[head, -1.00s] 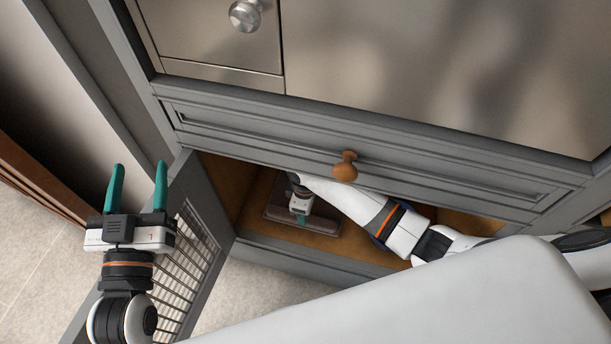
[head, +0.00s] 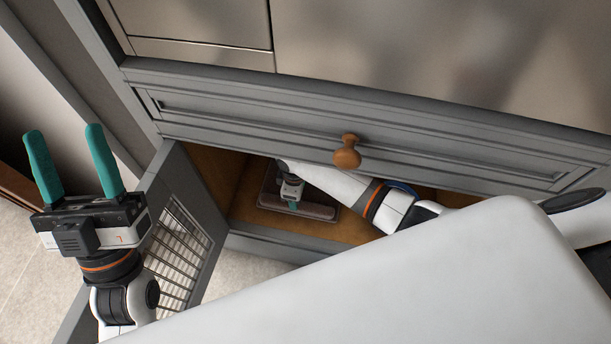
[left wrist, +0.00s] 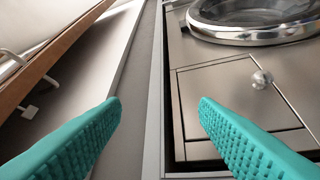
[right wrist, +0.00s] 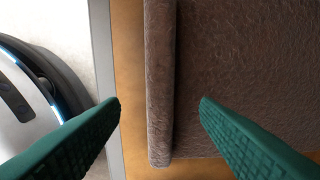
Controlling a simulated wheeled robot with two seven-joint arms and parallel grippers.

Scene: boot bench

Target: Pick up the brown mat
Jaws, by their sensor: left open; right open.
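The brown mat (head: 318,211) lies on the wooden floor of the low compartment, partly hidden by my right gripper (head: 291,207). In the right wrist view the textured mat (right wrist: 250,75) fills the right side, with its raised edge (right wrist: 160,80) between the two green fingers. My right gripper (right wrist: 160,105) is open over that edge. I cannot tell if the fingers touch the mat. My left gripper (head: 65,132) is open and empty, raised at the left, away from the mat. It also shows open in the left wrist view (left wrist: 158,103).
A grey drawer front with a wooden knob (head: 347,153) hangs above my right arm. An open door with a slatted panel (head: 178,250) stands at the compartment's left, beside my left arm. The wooden compartment floor (head: 345,232) is bare in front of the mat.

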